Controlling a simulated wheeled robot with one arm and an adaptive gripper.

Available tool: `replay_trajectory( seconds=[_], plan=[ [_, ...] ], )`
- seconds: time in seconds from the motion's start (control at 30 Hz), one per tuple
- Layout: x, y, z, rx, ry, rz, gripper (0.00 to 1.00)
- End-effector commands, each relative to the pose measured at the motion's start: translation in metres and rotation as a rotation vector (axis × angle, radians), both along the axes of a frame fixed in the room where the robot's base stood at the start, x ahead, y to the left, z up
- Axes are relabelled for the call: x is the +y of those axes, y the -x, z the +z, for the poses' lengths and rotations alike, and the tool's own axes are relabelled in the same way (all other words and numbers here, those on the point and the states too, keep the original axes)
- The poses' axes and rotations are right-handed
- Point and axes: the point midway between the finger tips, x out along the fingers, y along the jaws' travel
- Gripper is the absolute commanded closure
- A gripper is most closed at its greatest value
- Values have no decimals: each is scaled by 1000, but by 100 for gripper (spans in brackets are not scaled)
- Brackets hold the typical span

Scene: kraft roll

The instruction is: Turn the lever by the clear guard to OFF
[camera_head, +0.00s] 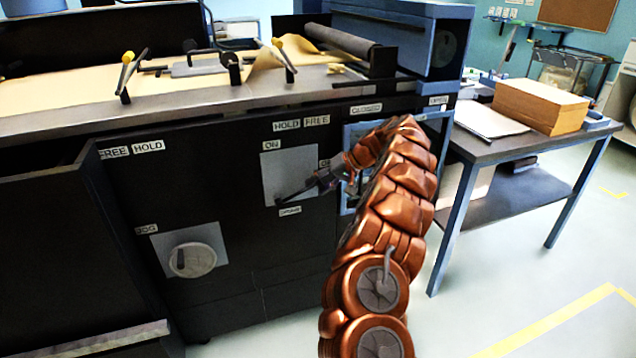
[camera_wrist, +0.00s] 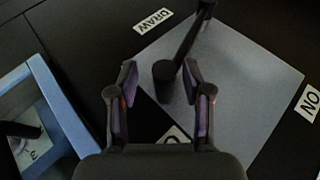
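The lever (camera_head: 292,196) is a dark bar on a light grey square plate (camera_head: 283,163) in the black machine front. In the head view it slants from lower left up toward my gripper (camera_head: 326,178). In the wrist view the lever (camera_wrist: 184,50) runs from the top edge down to a round dark end between the open fingers of my gripper (camera_wrist: 160,82). Contact cannot be told. The ON label (camera_head: 272,145) is above the plate; the OFF label (camera_head: 324,163) at its right is partly hidden.
A blue-framed clear guard (camera_wrist: 52,96) stands beside the plate, with a dark knob behind it; my arm hides much of it in the head view. A grey dial (camera_head: 193,259) is at lower left. A table (camera_head: 470,150) with a cardboard box (camera_head: 540,106) stands right.

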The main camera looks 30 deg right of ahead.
Motion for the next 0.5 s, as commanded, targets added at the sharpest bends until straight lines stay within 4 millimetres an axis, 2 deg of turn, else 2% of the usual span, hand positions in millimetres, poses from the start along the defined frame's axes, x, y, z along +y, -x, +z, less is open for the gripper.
replay_trajectory(
  seconds=[0.1,0.5],
  plan=[
    [1,1,-5,8,2,4,53],
    [1,0,0,0,2,2,53]
  ],
)
